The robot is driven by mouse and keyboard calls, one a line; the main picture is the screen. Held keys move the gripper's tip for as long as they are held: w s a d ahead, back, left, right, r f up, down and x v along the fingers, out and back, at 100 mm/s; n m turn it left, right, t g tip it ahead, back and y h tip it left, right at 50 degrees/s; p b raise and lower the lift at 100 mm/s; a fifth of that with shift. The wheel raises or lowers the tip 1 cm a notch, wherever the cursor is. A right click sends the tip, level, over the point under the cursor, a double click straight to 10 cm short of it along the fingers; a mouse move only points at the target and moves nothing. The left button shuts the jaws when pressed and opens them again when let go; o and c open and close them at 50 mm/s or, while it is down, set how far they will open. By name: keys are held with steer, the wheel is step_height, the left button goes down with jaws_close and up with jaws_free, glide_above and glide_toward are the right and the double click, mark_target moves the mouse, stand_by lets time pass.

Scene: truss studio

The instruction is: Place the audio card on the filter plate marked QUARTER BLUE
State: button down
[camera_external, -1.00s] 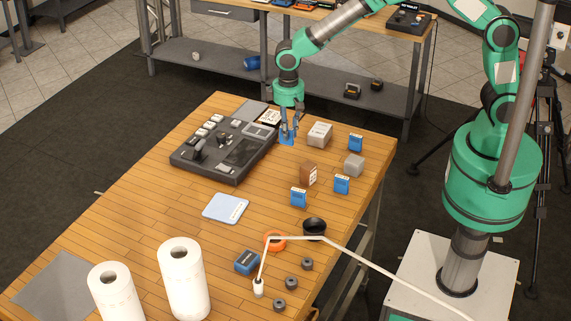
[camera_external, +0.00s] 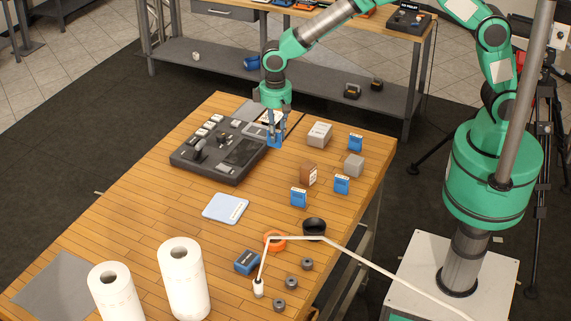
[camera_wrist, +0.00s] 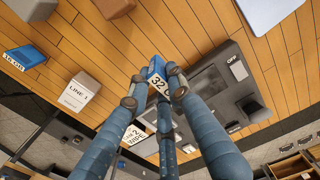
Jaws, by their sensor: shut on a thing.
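My gripper (camera_external: 275,133) is shut on a small blue card (camera_external: 275,142) and holds it upright beside the right edge of the mixing console. In the wrist view the fingers (camera_wrist: 155,92) pinch this card (camera_wrist: 157,71), and its white label reads "32" with the rest hidden. The pale blue filter plate (camera_external: 232,203) lies flat and bare on the table, nearer the camera than the console. Its lettering is too small to read. A pale plate corner also shows in the wrist view (camera_wrist: 265,10).
The dark console (camera_external: 190,158) stands left of my gripper. Other blue cards (camera_external: 355,142), (camera_external: 341,184), (camera_external: 298,197), grey boxes (camera_external: 320,134), (camera_external: 353,166) and a brown box (camera_external: 307,174) stand to the right. A black cup (camera_external: 314,227) and paper rolls (camera_external: 185,285) are nearer. Bare wood surrounds the plate.

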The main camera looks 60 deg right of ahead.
steer(key=w+a+r+p, duration=0.15)
steer(key=w+a, duration=0.25)
steer(key=a, duration=0.6)
steer(key=p, duration=0.3)
glide_above(232, 201)
steer(key=shift+a+f, duration=0.1)
steer(key=shift+f, duration=0.6)
steer(key=shift+f+p, duration=0.4)
steer(key=shift+f, duration=2.75)
steer(key=shift+f, duration=1.85)
steer(key=shift+f, duration=0.1)
